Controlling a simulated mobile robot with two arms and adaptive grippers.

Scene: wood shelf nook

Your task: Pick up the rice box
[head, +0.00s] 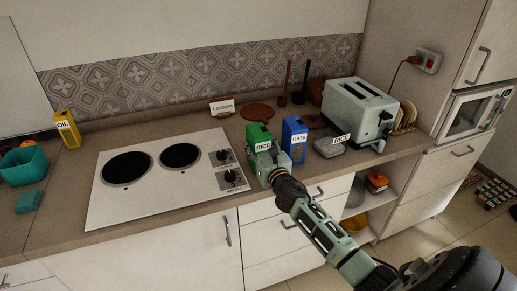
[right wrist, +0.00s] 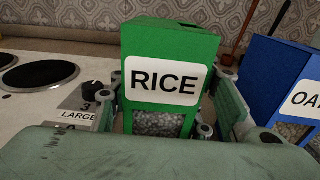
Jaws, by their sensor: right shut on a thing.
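The green rice box (head: 257,134) stands upright on the counter, right of the stove. Its white RICE label and a clear window with grains show in the right wrist view (right wrist: 168,45). My right gripper (head: 266,158) reaches in from the lower right and is shut on the box, with a finger at each side of it (right wrist: 165,118). The gripper hides the box's lower part, so I cannot tell whether it touches the counter. My left gripper is not in view.
The blue oats box (head: 294,136) stands close on the right. A stove (head: 140,205) lies to the left.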

